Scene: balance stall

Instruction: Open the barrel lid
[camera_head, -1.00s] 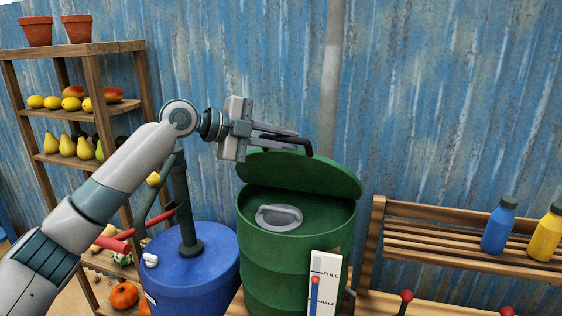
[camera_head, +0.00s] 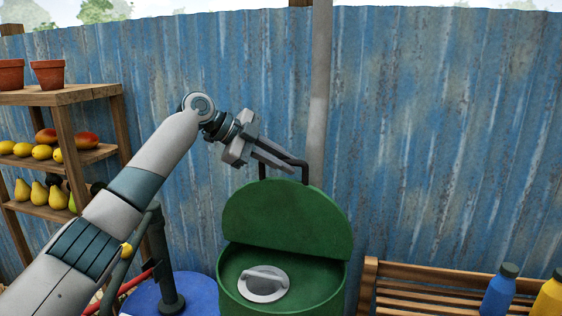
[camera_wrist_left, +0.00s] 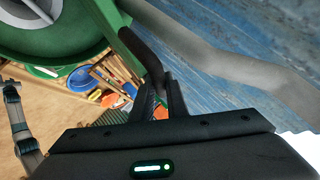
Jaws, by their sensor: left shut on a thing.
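The green barrel (camera_head: 328,294) stands low in the head view, partly cut off by the bottom edge. Its green lid (camera_head: 285,222) is hinged at the back and tilted up steeply, with the barrel's top uncovered. A dark bar handle (camera_head: 304,171) sticks up from the lid's upper edge. My left gripper (camera_head: 284,165) is shut on this handle, above the lid. In the left wrist view the dark handle (camera_wrist_left: 143,52) runs down between the fingers of the left gripper (camera_wrist_left: 163,98). My right gripper is in neither view.
A grey round piece with a handle (camera_head: 263,283) sits inside the barrel's top. A blue drum with a pump (camera_head: 192,292) stands to the left. A grey post (camera_head: 319,100) and a blue corrugated wall (camera_head: 440,130) are behind. A wooden rack (camera_head: 400,285) with bottles is at right.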

